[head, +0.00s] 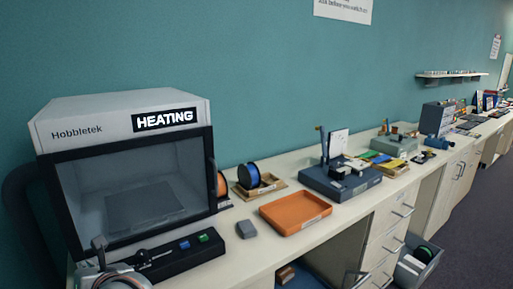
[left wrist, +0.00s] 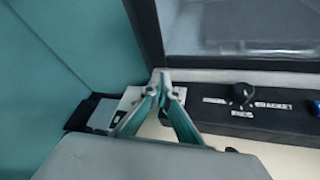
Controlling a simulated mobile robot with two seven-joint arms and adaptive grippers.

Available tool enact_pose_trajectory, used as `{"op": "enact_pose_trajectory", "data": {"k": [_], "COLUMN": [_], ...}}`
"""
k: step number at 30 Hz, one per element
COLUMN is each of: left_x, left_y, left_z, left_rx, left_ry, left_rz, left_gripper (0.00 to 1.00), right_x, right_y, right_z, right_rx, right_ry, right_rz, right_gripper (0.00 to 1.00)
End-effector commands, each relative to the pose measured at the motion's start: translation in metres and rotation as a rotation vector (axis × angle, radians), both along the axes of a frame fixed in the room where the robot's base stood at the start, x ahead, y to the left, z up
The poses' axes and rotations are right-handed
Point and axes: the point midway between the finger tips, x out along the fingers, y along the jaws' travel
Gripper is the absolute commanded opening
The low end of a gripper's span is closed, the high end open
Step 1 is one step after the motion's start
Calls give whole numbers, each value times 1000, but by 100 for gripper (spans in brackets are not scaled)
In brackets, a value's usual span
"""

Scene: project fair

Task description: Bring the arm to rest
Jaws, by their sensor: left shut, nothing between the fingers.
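My left gripper (head: 101,243) is in the lower left corner of the head view, in front of the left end of the Hobbletek machine (head: 70,108). In the left wrist view the fingertips of the left gripper (left wrist: 162,82) meet and hold nothing. They are near the left end of the machine's dark control panel (left wrist: 275,118), beside a black knob (left wrist: 241,94). I cannot tell whether they touch the panel. My right gripper is not in view.
The machine has a "HEATING" sign (head: 165,119) and a blue button (head: 184,245). To its right on the bench are a grey block (head: 246,229), an orange tray (head: 295,212), a blue spool (head: 249,176) and a grey device (head: 340,184). The teal wall (left wrist: 80,50) is close behind.

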Motion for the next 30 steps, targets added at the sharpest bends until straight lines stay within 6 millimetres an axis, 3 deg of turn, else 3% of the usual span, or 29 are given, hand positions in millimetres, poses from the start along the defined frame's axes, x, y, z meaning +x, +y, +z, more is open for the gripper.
{"op": "enact_pose_trajectory", "data": {"k": [2,5,9,11,13,18,21,26,30], "left_x": [-14,-24,-24,-21,-17,-19,-30,-59,-97], "left_y": [21,24,-11,-37,-72,-154,-183,-210,-218], "left_z": [16,44,67,65,52,-23,-72,-152,-223], "left_rx": [262,603,1076,1273,1496,1973,2165,2407,2591], "left_ry": [46,108,220,274,346,519,605,732,848], "left_rz": [14,-6,-110,-179,-279,-573,-728,-970,-1196], "left_gripper": [0,0,0,0,0,0,0,0,0], "right_x": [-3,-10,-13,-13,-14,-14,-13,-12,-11], "right_y": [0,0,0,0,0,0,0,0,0], "right_z": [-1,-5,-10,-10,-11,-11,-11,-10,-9], "right_rx": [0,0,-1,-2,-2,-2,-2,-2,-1], "right_ry": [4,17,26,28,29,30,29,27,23], "right_rz": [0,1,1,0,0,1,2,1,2], "right_gripper": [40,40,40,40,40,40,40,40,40]}}
